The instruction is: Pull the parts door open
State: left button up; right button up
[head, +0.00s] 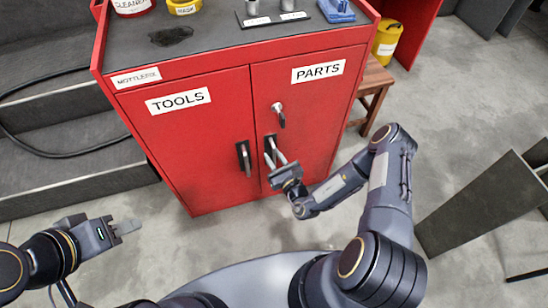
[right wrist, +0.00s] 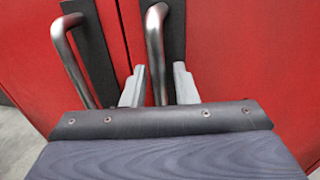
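The red cabinet has a parts door (head: 315,105) on the right, marked by a PARTS label (head: 318,72). The door looks shut, flush with the tools door (head: 185,130). The parts door's upright metal bar handle (right wrist: 154,45) is on its left side. My right gripper (head: 274,158) is at this handle. In the right wrist view its two fingers (right wrist: 158,86) stand apart, one on each side of the bar, with gaps visible, so it is open around it. My left gripper (head: 126,228) is away at the lower left, empty; its finger gap is unclear.
A metal latch (head: 279,115) sits above the parts handle. The tools door's handle (head: 244,158) is close on the left. A wooden stool (head: 373,88) stands right of the cabinet. Dark panels (head: 480,205) stand at the right. The floor in front is clear.

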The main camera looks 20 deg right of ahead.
grip_shut()
jog(key=shift+s, duration=0.15)
